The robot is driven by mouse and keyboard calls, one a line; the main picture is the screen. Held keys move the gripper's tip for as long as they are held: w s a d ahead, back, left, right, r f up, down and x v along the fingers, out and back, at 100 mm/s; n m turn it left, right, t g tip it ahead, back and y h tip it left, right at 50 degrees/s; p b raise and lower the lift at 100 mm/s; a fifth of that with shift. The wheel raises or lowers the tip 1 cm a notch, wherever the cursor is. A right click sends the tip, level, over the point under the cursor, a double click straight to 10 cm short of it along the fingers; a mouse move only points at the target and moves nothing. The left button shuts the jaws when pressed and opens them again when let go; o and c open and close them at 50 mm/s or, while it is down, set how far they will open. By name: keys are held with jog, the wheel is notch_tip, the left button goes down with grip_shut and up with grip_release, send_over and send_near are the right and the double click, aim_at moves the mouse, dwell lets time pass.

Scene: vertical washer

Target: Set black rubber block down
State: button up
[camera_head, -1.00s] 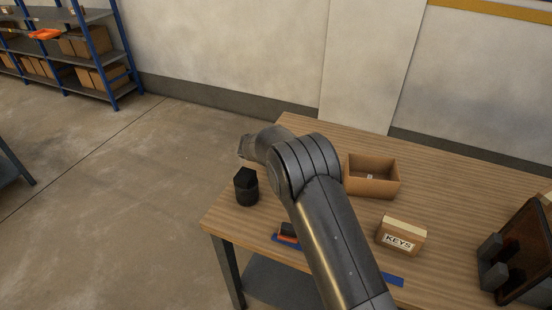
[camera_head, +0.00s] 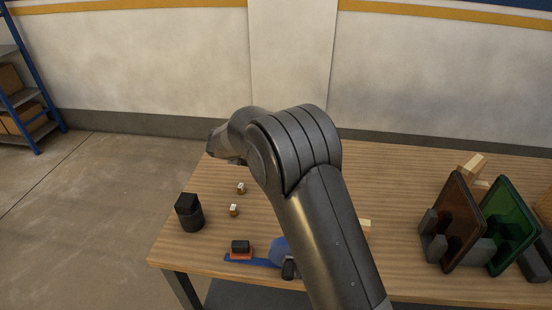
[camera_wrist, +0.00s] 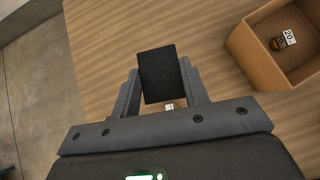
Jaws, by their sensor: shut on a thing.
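The black rubber block (camera_wrist: 157,75) is a dark rectangular piece between the two fingers of my gripper (camera_wrist: 161,88) in the wrist view. The gripper is shut on it, over the wood-grained table (camera_wrist: 100,35). I cannot tell whether the block touches the tabletop. In the head view my arm hides the block and the fingers. A small pale-topped piece (camera_wrist: 169,106) shows just below the block in the wrist view.
An open cardboard box (camera_wrist: 250,52) holding a "20"-labelled item is right of the block. In the head view, a black cylinder (camera_head: 190,218) and two small pale-topped pieces (camera_head: 241,188) (camera_head: 234,210) stand at left. Brown (camera_head: 463,225) and green (camera_head: 512,220) panels stand at right.

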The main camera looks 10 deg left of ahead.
jog(key=shift+m+h, duration=0.4)
jog(key=shift+m, duration=0.1)
jog(key=w+d, duration=0.2)
jog(key=d, duration=0.2)
jog(key=w+d, duration=0.2)
jog(key=d, duration=0.2)
jog(key=w+d, duration=0.2)
jog(key=d, duration=0.3)
jog(key=w+d+m+h, duration=0.2)
jog(key=w+d, duration=0.1)
jog(key=d, duration=3.2)
jog(key=shift+g, duration=0.3)
jog(key=w+a+f, duration=0.2)
jog(key=a, duration=0.1)
jog(key=w+a+f, duration=0.2)
jog(key=a, duration=0.1)
jog(key=w+a+f, duration=0.2)
jog(key=a, duration=0.1)
jog(key=shift+w+a+f, duration=0.1)
jog(key=shift+a+f, duration=0.3)
jog(key=shift+f, duration=1.95)
jog(key=shift+f, duration=0.1)
jog(key=o, duration=1)
